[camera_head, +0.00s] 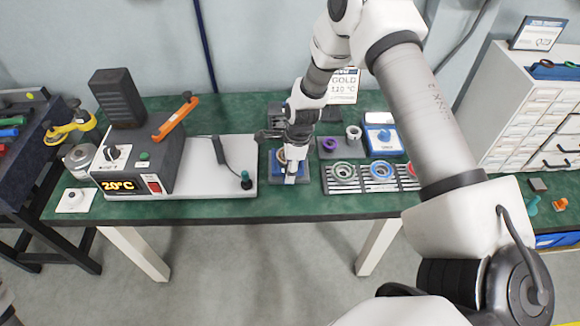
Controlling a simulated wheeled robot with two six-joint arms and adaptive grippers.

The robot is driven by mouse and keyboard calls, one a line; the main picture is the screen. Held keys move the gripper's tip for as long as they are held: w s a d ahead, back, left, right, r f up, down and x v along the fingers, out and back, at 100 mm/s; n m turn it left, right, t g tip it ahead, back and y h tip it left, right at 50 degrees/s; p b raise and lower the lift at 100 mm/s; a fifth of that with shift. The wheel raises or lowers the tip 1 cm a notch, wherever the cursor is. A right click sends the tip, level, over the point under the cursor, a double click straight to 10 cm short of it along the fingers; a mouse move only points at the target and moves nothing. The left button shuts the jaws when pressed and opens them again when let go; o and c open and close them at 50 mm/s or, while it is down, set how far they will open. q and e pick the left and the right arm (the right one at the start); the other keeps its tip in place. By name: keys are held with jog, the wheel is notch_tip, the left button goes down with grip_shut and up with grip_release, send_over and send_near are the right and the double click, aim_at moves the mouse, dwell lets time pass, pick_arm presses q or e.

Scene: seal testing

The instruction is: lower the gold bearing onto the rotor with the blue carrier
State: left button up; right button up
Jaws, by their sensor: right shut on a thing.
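My right gripper (290,163) reaches down over a small stand with blue on it (277,172) at the middle of the bench. A bit of the gold bearing (281,156) shows at its fingers, and it is shut on that bearing. The gripper and wrist hide most of the bearing and the rotor below, so I cannot tell whether the two touch. The blue carrier shows only as patches around the fingers. My left gripper is out of view.
A heater reading 20°C (125,186) stands left on a pale plate (215,183). A "GOLD 120 °C" sign (344,86) stands behind. The front bench strip is clear.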

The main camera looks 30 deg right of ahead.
jog(key=shift+f, duration=0.75)
dwell(0.5)
dwell(0.7)
jog(key=shift+s+a, duration=0.6)
jog(key=shift+s, duration=0.35)
jog(key=shift+s+a, duration=0.6)
jog(key=shift+s, duration=0.35)
jog(key=shift+s+a+f+b, duration=0.1)
jog(key=shift+s+a+b, duration=0.2)
jog(key=shift+s, duration=0.2)
jog(key=shift+s+a+b, duration=0.25)
jog(key=shift+s+a, duration=0.05)
jog(key=shift+s, duration=0.2)
jog(key=shift+s+a+b, duration=0.35)
jog(key=shift+s+b, duration=0.2)
jog(key=shift+s+a+b, duration=0.35)
jog(key=shift+s+b, duration=0.2)
